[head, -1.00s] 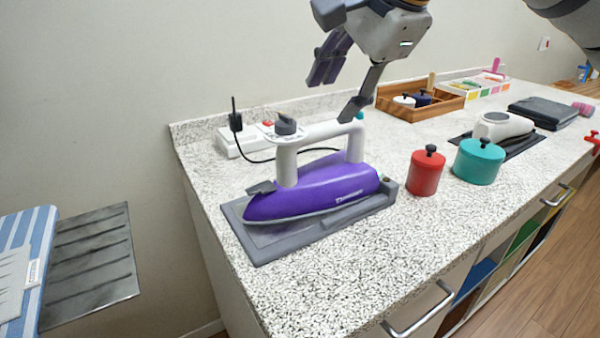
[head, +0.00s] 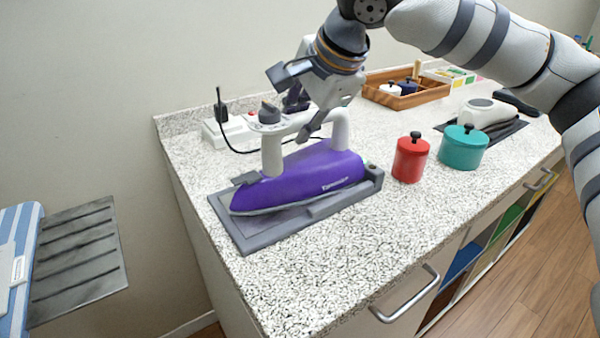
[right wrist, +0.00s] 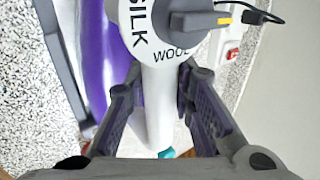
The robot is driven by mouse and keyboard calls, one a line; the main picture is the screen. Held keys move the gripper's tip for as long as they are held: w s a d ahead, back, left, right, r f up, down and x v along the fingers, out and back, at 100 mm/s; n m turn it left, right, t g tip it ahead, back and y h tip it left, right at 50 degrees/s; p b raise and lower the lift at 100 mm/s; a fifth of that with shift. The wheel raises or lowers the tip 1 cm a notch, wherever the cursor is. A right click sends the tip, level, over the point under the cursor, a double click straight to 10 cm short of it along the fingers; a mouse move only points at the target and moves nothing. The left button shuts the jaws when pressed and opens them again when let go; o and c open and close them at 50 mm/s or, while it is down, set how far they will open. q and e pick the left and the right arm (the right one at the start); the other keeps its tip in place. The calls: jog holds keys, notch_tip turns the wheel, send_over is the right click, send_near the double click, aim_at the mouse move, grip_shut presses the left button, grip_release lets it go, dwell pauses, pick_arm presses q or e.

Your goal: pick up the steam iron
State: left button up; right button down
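The steam iron (head: 305,178) has a purple body and a white handle. It rests on a grey pad (head: 262,238) on the counter. My right gripper (head: 303,112) is at the iron's handle, coming from above and behind. In the right wrist view the white handle (right wrist: 160,105) runs between the two spread fingers of my right gripper (right wrist: 165,95); whether they touch it is unclear. The iron's dial (right wrist: 200,22), near the words SILK and WOOL, is just beyond the fingertips. My left gripper is not in view.
A red canister (head: 410,160) and a teal pot (head: 463,148) stand right of the iron. A white power strip (head: 228,130) with a black plug and cord is behind it. A wooden tray (head: 418,98) is farther back. The counter's front is clear.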

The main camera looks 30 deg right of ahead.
jog(key=shift+r, duration=0.1)
dwell(0.3)
jog(key=shift+w+r, duration=0.1)
jog(key=shift+r, duration=0.4)
jog(key=s+a+r, duration=0.1)
jog(key=s+r, duration=1.1)
jog(key=s, duration=0.2)
jog(key=shift+a, duration=0.4)
jog(key=c, duration=2.1)
grip_release()
grip_shut()
